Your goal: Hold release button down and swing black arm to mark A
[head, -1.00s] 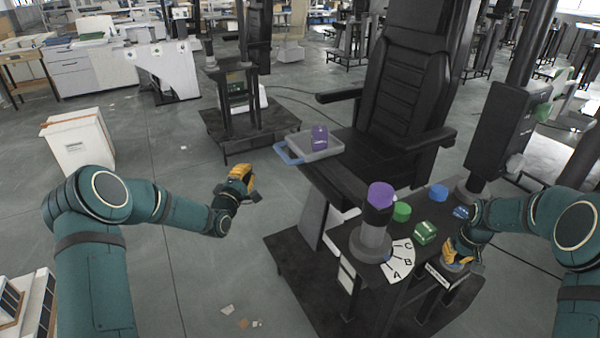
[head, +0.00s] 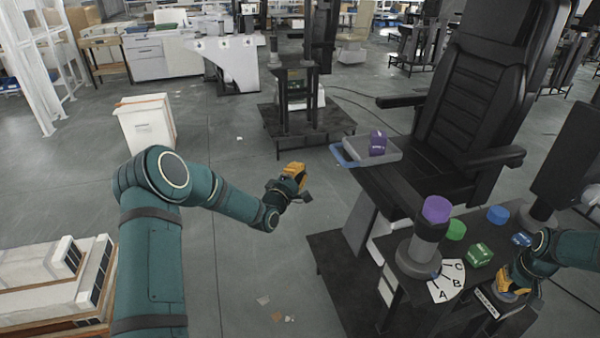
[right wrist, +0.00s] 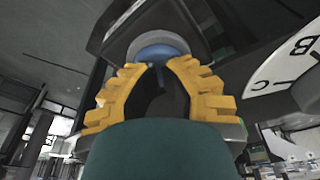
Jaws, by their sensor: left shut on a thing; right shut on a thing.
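A lettered white dial (head: 447,283) with A, B and C lies on the black stand's top, beside the grey round base (head: 418,258) of an upright black post with a purple cap (head: 436,209). Part of the dial also shows in the right wrist view (right wrist: 283,72). My right gripper (head: 513,283) is low, right of the dial. Its yellow fingers close at a blue round part (right wrist: 155,50); their contact is partly hidden. I cannot tell which part is the release button or the black arm. My left gripper (head: 294,172) is shut, apart from the stand; what it grips is unclear.
Open floor lies around my left gripper.

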